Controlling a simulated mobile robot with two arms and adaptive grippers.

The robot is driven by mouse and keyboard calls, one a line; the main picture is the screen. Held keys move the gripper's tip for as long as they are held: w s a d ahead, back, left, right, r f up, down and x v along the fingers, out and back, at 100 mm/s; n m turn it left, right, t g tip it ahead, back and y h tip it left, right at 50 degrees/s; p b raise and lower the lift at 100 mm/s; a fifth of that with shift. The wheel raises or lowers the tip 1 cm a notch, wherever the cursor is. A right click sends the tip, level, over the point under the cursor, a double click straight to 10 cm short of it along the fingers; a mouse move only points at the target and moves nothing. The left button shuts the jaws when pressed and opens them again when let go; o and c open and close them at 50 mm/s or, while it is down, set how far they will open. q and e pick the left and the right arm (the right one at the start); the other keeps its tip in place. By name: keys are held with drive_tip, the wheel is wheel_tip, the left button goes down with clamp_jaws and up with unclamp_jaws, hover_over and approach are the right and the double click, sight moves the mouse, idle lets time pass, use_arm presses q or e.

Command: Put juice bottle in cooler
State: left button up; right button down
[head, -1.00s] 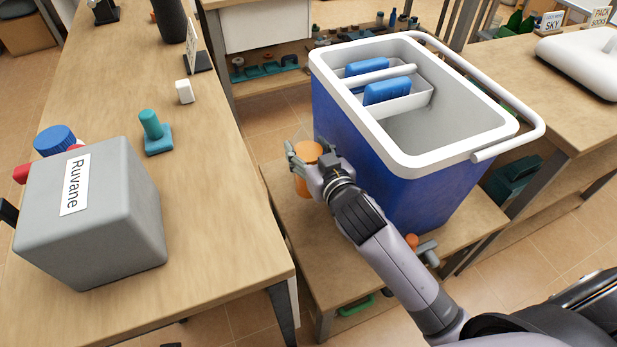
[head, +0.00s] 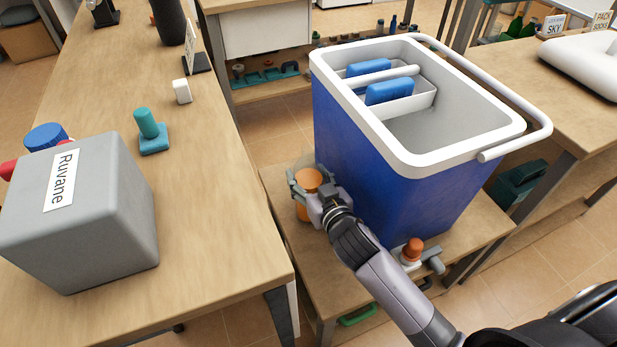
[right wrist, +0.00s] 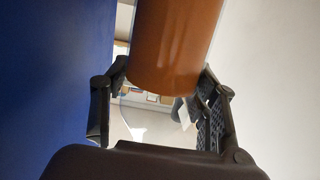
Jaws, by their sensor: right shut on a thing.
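The orange juice bottle (head: 308,184) is beside the left side of the blue cooler, over the low wooden bench. My right gripper (head: 308,192) is shut around it. In the right wrist view, the bottle's orange body (right wrist: 172,50) is between the two fingers, with the cooler's blue wall to the left. I cannot tell whether the bottle touches the bench. The cooler (head: 355,150) stands open on the bench, with a white rim and its handle swung to the right. My left gripper is out of view.
Inside the cooler, two blue blocks (head: 388,91) sit by a divided tray (head: 425,98); the front part is empty. The left table carries a grey box (head: 95,225) marked Ruvane and a teal stamp-like piece (head: 150,130). An orange-topped object (head: 412,249) is beside my arm.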

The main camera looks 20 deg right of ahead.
drive_tip(key=c, duration=1)
unclamp_jaws()
drive_tip(key=shift+f, duration=0.1)
drive_tip(key=shift+c, duration=0.2)
drive_tip(key=o, duration=0.4)
drive_tip(key=shift+o, duration=0.2)
